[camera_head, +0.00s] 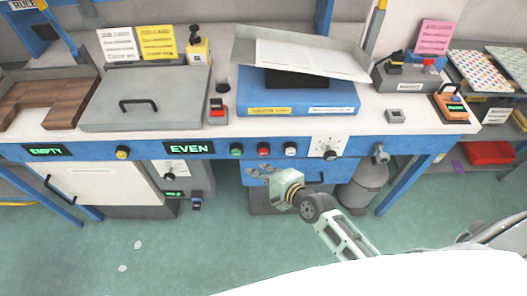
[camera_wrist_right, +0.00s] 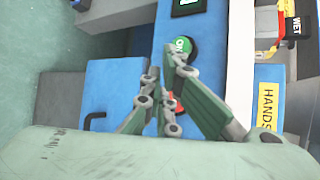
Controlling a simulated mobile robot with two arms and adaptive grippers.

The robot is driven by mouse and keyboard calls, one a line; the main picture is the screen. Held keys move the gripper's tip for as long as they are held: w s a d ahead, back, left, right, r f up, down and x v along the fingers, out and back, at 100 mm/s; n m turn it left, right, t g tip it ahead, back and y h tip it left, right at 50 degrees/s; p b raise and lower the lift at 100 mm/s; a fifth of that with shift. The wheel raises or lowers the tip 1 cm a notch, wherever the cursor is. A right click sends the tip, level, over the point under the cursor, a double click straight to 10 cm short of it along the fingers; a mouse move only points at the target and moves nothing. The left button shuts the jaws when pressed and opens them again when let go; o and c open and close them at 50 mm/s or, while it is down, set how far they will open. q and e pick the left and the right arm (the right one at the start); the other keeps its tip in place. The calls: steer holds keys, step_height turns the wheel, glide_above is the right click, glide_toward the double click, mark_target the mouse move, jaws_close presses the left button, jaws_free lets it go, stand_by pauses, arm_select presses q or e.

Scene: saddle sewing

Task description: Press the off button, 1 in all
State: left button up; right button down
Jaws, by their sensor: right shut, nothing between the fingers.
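The red button (camera_head: 263,149), probably the off button, is on the blue front rail of the bench; I cannot read its label. In the right wrist view the red button (camera_wrist_right: 176,96) is partly hidden behind my fingers. A green button (camera_head: 236,149) is to its left; in the right wrist view this green button (camera_wrist_right: 183,46) reads ON. My right gripper (camera_head: 257,171) is shut and empty, just below the rail in the head view. Its fingertips (camera_wrist_right: 161,62) show in front of the panel, and I cannot tell whether they touch anything. My left gripper is not in view.
A third button (camera_head: 290,149) and a dial plate (camera_head: 328,147) are right of the red button. A green EVEN display (camera_head: 188,148) is to the left. A blue drawer unit (camera_head: 330,176) and a grey bin (camera_head: 365,185) stand under the bench.

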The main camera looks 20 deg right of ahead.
steer(key=shift+s+a+p, duration=0.2)
steer(key=shift+s, duration=0.45)
steer(key=shift+s+a+p, duration=0.2)
steer(key=shift+s, duration=0.45)
